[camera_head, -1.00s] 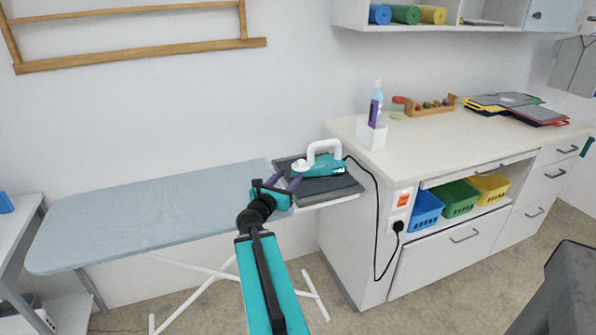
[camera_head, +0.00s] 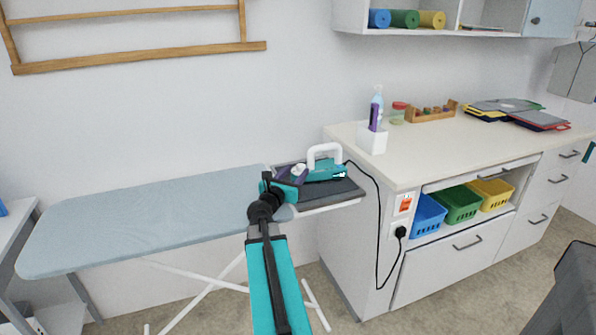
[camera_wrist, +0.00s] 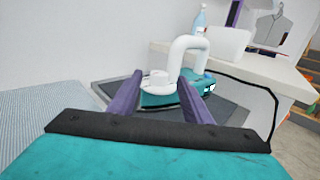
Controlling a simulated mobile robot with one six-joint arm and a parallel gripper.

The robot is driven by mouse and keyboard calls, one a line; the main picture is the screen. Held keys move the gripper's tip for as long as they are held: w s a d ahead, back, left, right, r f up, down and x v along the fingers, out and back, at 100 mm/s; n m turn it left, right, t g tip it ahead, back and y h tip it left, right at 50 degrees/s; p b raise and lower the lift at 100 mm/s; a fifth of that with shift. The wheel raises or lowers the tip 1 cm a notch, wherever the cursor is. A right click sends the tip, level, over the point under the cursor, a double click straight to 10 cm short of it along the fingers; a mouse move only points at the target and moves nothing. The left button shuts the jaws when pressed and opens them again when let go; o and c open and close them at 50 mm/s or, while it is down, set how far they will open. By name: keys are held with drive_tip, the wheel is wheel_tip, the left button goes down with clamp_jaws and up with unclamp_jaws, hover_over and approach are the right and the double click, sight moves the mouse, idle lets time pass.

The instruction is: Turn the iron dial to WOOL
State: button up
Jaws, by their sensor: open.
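The iron (camera_head: 327,170) has a teal body and a white handle, and rests on the dark iron rest (camera_head: 335,191) at the right end of the ironing board. Its white round dial (camera_head: 298,170) is on the side nearest my gripper. In the wrist view the dial (camera_wrist: 155,80) sits between my two purple fingers, and the iron (camera_wrist: 188,85) extends to the right behind them. My gripper (camera_wrist: 160,92) is open, with its fingers apart on either side of the dial. I cannot tell whether they touch it. Dial markings are not legible.
The blue ironing board (camera_head: 150,220) extends left. A white counter (camera_head: 450,143) with a bottle (camera_head: 376,108) in a white holder stands to the right. The iron's black cord (camera_head: 379,235) runs to a wall-type socket on the counter's side (camera_head: 401,218).

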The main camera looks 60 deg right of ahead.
sight(301, 168)
drive_tip(key=shift+w+d, duration=0.25)
drive_tip(key=shift+d, duration=1)
drive_tip(key=c, duration=1.1)
